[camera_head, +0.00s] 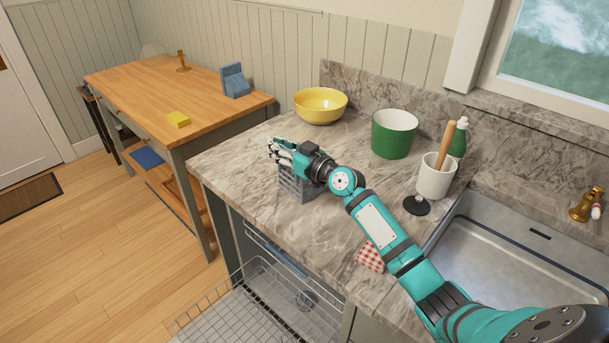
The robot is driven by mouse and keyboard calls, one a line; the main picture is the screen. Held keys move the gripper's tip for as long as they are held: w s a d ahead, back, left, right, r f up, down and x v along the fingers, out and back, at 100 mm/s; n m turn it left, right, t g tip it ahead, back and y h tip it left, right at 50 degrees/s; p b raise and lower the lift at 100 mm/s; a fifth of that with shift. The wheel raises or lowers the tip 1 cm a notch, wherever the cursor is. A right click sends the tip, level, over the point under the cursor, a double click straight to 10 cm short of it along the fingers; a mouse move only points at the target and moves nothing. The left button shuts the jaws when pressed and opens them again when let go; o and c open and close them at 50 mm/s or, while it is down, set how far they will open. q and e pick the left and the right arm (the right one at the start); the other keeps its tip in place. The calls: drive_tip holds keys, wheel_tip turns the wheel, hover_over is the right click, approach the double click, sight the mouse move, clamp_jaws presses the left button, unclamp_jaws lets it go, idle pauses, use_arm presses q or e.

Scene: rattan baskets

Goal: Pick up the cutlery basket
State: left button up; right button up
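The cutlery basket (293,187) is a grey, slotted container standing on the marble counter, near its front left edge. My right arm, teal and black, reaches in from the lower right. My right gripper (277,151) is over the top of the basket, with its pale fingertips pointing left. The gripper and wrist cover the basket's upper part, so its rim and contents are hidden. I cannot tell whether the fingers touch the basket or how far apart they are. My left gripper is not in view.
A yellow bowl (320,105), green pot (394,133) and white crock (436,177) stand behind the arm. A black plunger-like piece (416,205) and checked cloth (370,256) lie nearby. The sink (520,260) is right; an open dishwasher rack (235,308) is below.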

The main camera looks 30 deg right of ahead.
clamp_jaws()
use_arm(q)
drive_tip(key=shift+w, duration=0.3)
